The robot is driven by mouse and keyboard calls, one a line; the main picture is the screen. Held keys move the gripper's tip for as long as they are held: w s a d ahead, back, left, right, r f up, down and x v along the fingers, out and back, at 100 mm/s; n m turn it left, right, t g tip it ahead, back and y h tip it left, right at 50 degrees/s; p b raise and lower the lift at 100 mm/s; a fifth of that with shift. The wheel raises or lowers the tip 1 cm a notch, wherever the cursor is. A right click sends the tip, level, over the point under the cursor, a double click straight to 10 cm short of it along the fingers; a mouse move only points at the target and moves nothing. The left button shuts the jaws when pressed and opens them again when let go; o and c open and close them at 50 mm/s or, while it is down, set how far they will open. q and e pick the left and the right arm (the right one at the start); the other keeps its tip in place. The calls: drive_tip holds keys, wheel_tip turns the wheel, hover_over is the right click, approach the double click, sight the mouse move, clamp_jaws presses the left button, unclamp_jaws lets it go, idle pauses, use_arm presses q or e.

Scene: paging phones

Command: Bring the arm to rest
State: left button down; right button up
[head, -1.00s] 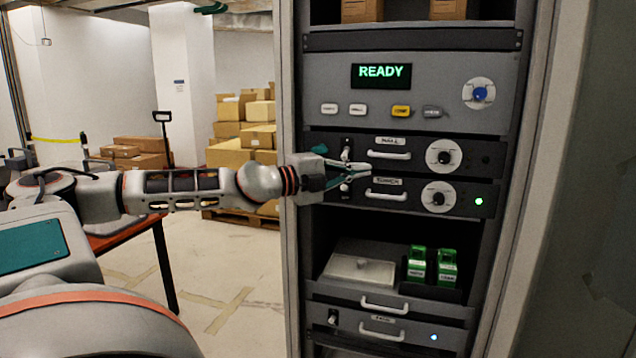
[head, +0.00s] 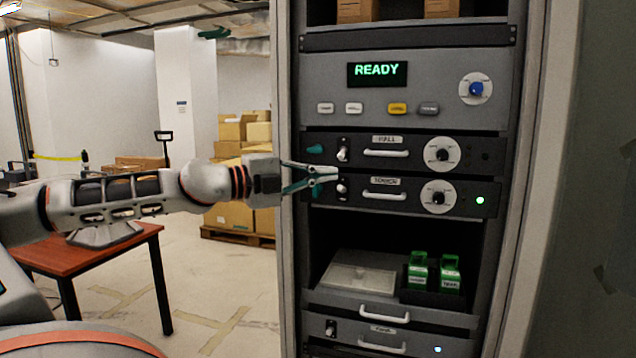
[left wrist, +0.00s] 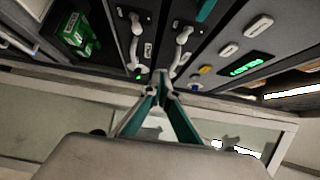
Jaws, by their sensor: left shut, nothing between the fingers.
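My left arm comes in from the left in the head view. Its gripper (head: 328,176) is shut and empty, in front of the left end of the rack's TOWER-like labelled unit (head: 480,200), beside its small toggle switch. In the left wrist view the gripper (left wrist: 160,78) shows with its fingertips together and nothing between them. Whether the fingertips touch the rack cannot be told. The hall unit (head: 470,153) sits just above, with a white handle and a round dial. The display (head: 378,74) reads READY. My right gripper is not in view.
The rack's side post (head: 284,250) stands close to the gripper. Green boxes (head: 449,275) and a grey lidded box (head: 358,275) sit on a lower shelf. A red-brown table (head: 110,250) stands at left, with stacked cartons (head: 240,220) behind. Floor between them is clear.

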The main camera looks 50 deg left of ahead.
use_arm(q)
drive_tip(key=shift+v, duration=1.05)
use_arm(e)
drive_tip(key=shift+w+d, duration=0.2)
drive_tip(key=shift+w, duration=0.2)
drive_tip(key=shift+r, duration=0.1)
